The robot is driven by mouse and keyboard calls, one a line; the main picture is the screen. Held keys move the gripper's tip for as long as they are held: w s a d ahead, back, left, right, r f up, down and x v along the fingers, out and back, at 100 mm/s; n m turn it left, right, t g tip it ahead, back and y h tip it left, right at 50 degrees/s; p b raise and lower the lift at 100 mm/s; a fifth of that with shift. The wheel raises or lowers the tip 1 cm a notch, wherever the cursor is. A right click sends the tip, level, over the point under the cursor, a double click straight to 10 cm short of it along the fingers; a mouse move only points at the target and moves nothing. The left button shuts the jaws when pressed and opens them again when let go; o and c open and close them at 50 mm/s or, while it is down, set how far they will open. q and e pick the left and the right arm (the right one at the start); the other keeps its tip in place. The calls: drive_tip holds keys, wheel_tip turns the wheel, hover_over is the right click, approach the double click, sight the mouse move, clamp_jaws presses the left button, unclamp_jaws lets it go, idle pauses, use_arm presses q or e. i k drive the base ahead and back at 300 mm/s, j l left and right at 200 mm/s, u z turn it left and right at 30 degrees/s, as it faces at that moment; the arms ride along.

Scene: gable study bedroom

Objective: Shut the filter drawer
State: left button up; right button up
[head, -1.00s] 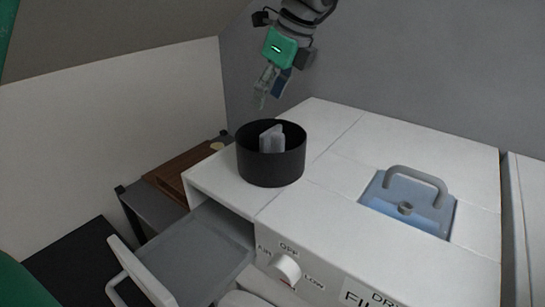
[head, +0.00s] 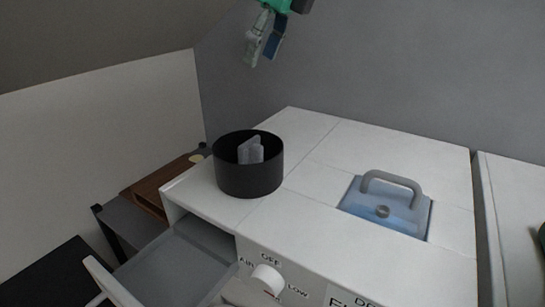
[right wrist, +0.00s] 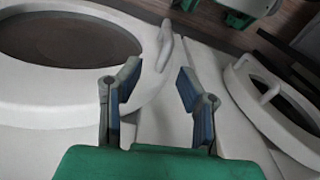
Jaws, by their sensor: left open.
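The filter drawer (head: 172,270) is a grey tray with a pale front and handle (head: 108,284). It stands pulled out at the front left of the white machine (head: 300,215), beside the dial (head: 267,279). Its lower part is cut off by the picture edge. My left gripper (head: 262,42) is open and empty, high behind the machine, far from the drawer. In the right wrist view my right gripper (right wrist: 158,90) is open and empty, over white appliance fronts with round doors. I cannot tell the drawer in that view.
A black pot (head: 248,178) with grey pieces in it stands on the machine top. A blue recessed panel with a grey handle (head: 384,200) lies to its right. A brown wooden piece (head: 160,190) is behind left. Another white unit (head: 515,220) stands right.

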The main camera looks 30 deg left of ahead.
sight(188, 264)
drive_tip(key=k, duration=1.5)
